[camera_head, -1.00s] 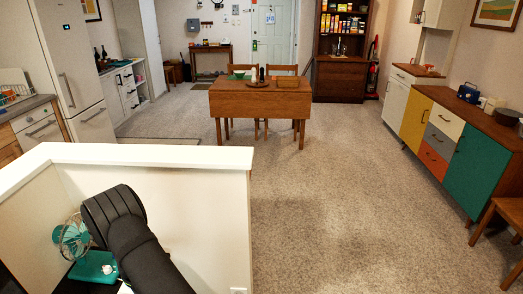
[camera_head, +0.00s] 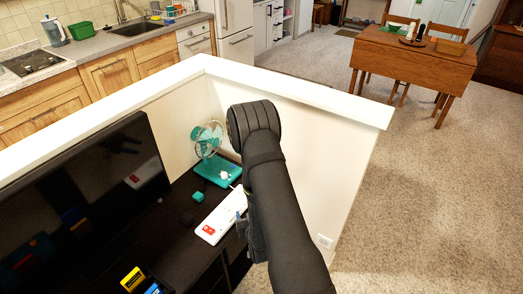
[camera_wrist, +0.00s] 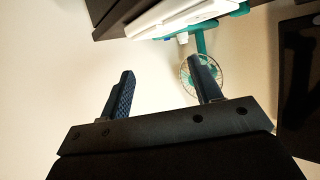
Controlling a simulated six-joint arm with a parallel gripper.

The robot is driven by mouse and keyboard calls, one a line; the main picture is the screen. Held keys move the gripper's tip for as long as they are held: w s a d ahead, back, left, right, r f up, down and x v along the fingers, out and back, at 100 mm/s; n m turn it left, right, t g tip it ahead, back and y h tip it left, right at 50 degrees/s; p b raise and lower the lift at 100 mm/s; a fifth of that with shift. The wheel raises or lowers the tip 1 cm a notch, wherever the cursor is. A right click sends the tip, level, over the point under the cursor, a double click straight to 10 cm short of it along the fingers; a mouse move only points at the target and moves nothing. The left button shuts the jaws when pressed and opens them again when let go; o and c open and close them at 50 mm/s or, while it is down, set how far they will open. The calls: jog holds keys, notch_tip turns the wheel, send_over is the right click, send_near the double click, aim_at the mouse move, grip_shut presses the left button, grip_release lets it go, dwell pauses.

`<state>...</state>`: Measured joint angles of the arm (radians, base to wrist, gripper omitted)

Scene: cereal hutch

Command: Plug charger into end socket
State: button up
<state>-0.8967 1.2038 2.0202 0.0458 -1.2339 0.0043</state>
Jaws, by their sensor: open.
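A white power strip (camera_head: 217,222) with a red patch at its near end lies on the dark cabinet top. Its individual sockets are too small to make out. A small teal block (camera_head: 198,196) and a small black block (camera_head: 187,219) lie to its left; I cannot tell which, if either, is the charger. My gripper (camera_head: 242,224) is just right of the strip, partly hidden by my arm. In the wrist view my gripper (camera_wrist: 163,88) is open, with nothing between its fingers. The white strip (camera_wrist: 180,14) shows there along the top edge.
A teal fan (camera_head: 207,140) stands behind the strip by the white half wall (camera_head: 290,130). A large black television (camera_head: 85,205) stands to the left. Yellow and blue boxes (camera_head: 132,279) are at the front of the cabinet. A wall outlet (camera_head: 324,242) is low on the right.

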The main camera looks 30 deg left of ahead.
jog(key=shift+a+f, duration=0.1)
jog(key=s+a+f+n+g+h, duration=0.1)
jog(key=s+f+n+g+h, duration=0.2)
jog(key=f+n+g+h, duration=0.25)
jog(key=w+a+r+g+h, duration=0.1)
jog(key=w+a+r+h, duration=0.1)
jog(key=w+h, duration=0.15)
jog(key=shift+n+g, duration=0.35)
jog(key=shift+n, duration=0.4)
jog(key=a+r, duration=0.2)
jog(key=s+a+r, duration=0.1)
jog(key=a, duration=0.2)
jog(key=s+a+r, duration=0.1)
jog(key=a+r, duration=0.1)
jog(key=a, duration=0.1)
jog(key=shift+s+r, duration=0.1)
jog(key=shift+r, duration=0.2)
jog(key=s+a+r+n+g+h, duration=0.1)
jog(key=s+a+r, duration=0.8)
jog(key=shift+s+a+r, duration=0.15)
jog(key=shift+a+r, duration=0.1)
